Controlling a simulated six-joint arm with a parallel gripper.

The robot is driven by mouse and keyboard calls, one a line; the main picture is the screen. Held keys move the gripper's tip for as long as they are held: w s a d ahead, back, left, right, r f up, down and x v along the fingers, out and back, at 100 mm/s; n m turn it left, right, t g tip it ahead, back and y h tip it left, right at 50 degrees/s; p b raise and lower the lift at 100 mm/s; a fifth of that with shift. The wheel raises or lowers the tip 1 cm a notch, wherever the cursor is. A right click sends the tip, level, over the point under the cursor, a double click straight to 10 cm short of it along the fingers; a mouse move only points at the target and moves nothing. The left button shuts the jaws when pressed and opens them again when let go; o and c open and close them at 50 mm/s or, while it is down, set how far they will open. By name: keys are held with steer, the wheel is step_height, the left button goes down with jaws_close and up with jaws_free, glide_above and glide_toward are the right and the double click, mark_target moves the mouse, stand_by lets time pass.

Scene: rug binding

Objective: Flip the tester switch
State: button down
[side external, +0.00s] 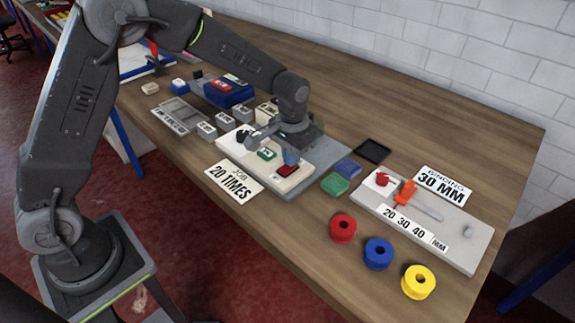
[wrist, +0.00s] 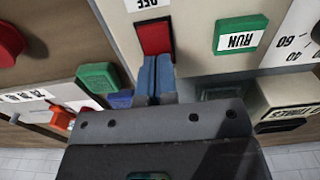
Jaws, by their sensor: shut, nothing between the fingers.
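The tester is a pale panel (side external: 240,152) on the table. It carries a green button marked RUN (side external: 267,154), which also shows in the wrist view (wrist: 241,34). Beside it is a red switch (side external: 288,171) next to a label that seems to read OFF, upside down in the wrist view (wrist: 154,38). My gripper (side external: 291,158) is over the panel, pointing down. Its blue fingers (wrist: 155,62) are together with nothing between them. Their tips are right at the red switch's edge; I cannot tell whether they touch it. They hide part of it.
Green (side external: 334,184) and blue (side external: 348,168) blocks lie right of the tester, near a black tray (side external: 372,151). Further right are a gauge board (side external: 455,240) and red (side external: 343,228), blue (side external: 378,253) and yellow (side external: 418,281) spools. A 20 TIMES card (side external: 234,179) lies in front.

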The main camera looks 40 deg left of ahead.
steer(key=shift+s+f, duration=0.1)
steer(key=shift+f, duration=0.1)
steer(key=shift+r, duration=3.55)
steer(key=s+a+r+t, duration=0.35)
steer(key=s+r, duration=0.85)
steer(key=s, duration=0.4)
steer(key=s+f+t, duration=0.1)
steer(key=s+t, duration=0.1)
steer(key=s, duration=0.7)
steer(key=shift+a, duration=0.3)
steer(key=shift+w, duration=0.1)
